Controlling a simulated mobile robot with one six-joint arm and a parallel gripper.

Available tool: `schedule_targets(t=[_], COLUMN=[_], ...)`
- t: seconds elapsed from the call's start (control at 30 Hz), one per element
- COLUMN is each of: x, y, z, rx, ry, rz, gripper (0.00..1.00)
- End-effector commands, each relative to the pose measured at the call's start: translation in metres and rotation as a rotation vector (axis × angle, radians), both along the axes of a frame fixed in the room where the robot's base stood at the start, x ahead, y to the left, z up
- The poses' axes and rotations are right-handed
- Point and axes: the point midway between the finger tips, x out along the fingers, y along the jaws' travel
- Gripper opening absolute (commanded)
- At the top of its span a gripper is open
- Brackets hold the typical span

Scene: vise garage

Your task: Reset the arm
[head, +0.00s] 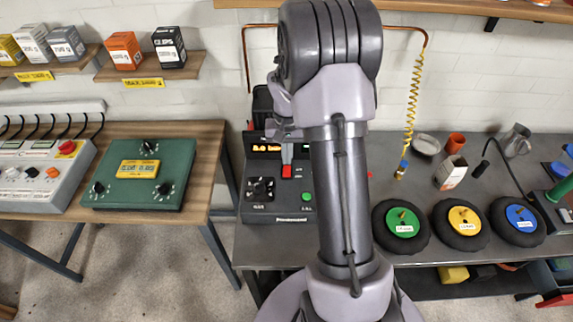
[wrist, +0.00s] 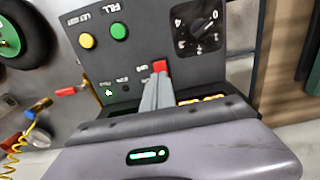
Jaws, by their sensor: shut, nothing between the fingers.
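My arm rises through the middle of the head view and bends over at the top. My gripper (head: 287,150) hangs in front of the dark control box (head: 268,208) on the grey bench. In the wrist view my gripper's grey fingers (wrist: 156,92) are shut together and empty. Their tips are at a red switch (wrist: 161,66) on the box's panel; I cannot tell whether they touch it. The red switch also shows in the head view (head: 286,172). The box's lit orange display is partly hidden by my gripper.
On the right of the grey bench (head: 400,150) lie wheels with green (head: 403,222), yellow (head: 463,220) and blue (head: 521,218) hubs. A yellow coiled hose (head: 412,110) hangs behind. A wooden bench (head: 195,140) at left holds a green control box (head: 135,192). Shelves carry small boxes.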

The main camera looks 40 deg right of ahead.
Motion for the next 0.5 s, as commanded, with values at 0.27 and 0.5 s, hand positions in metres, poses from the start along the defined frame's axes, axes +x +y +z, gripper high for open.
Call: schedule_targets(t=[0.27,0.5], x=[0.0000,0.0000], y=[0.0000,0.0000], z=[0.0151,0.0147], rx=[0.000,0.000], ry=[0.000,0.000], rz=[0.000,0.001], gripper=[0.00,0.00])
